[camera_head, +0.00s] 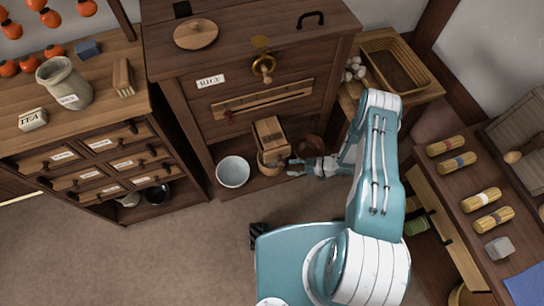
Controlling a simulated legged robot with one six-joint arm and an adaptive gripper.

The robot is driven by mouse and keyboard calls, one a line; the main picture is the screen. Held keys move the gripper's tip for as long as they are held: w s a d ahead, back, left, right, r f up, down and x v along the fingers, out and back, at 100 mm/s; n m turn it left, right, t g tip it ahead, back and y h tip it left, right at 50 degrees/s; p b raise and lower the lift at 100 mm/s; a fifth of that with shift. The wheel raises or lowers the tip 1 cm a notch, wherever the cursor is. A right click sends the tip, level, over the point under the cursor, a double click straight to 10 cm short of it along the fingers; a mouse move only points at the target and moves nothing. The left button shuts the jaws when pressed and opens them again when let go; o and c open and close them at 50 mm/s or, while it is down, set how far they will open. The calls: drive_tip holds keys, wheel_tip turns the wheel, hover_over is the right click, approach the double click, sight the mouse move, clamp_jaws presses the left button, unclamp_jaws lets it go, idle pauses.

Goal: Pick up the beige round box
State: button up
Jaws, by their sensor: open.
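The beige round box (268,158) appears to be the small light-wood round piece low in the open bay of the rice cabinet, right of a white bowl (233,171). It sits in front of a rectangular wooden box (269,131). My gripper (287,164) is open and reaches in from the right, its fingertips close to the round box's right side. I cannot tell whether they touch it. My gripper covers part of that area, and the view is too small to show how the fingers lie around the box.
The rice cabinet (240,85) overhangs the bay. A brown round vessel (308,147) stands just behind my gripper. A drawer chest (110,165) is at left, a side table with a basket (392,66) at upper right.

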drive_tip(key=x, duration=1)
drive_tip(key=shift+d+f, duration=0.1)
drive_tip(key=shift+f, duration=0.1)
drive_tip(key=shift+c, duration=0.4)
clamp_jaws()
